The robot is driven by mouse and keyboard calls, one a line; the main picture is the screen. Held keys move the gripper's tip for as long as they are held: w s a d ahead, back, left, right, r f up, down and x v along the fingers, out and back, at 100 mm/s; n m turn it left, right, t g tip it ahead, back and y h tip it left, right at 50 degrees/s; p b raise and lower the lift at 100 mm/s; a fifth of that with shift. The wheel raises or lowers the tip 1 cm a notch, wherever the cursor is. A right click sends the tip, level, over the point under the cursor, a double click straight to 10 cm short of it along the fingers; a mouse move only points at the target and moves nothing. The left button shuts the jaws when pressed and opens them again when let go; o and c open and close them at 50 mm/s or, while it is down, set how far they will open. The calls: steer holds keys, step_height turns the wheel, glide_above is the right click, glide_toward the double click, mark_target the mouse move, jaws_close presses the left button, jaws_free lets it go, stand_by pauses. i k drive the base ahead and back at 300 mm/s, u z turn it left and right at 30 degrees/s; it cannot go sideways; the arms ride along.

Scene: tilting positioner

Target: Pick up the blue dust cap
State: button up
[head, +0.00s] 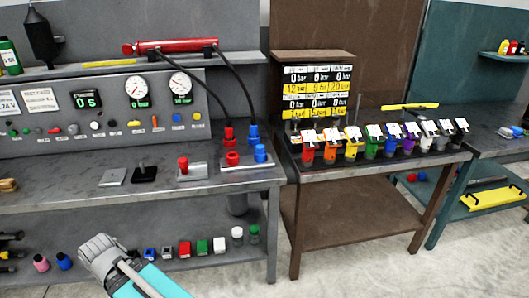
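A small blue cap-shaped piece (261,153), which looks like the blue dust cap, stands upright on a metal plate (246,167) at the right end of the grey bench. A similar red piece (233,158) stands just left of it. Behind them, black hoses end in a red coupling (229,136) and a blue coupling (253,134). The grey end of my arm, with my gripper (97,248), shows at the lower left, in front of the bench and well apart from the blue piece. Its fingers cannot be made out clearly.
Another red knob (183,164) stands on a plate further left. A gauge panel (105,108) rises behind the grey bench (60,190). The lower shelf holds several small coloured parts, including a blue one (64,261). A brown table (370,175) with a row of coloured devices stands close to the right.

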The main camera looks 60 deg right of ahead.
mark_target(260, 148)
steer(key=z, duration=0.05)
steer(key=k, duration=1.2)
steer(key=z, duration=1.95)
steer(key=i, duration=1)
steer(key=z, duration=0.05)
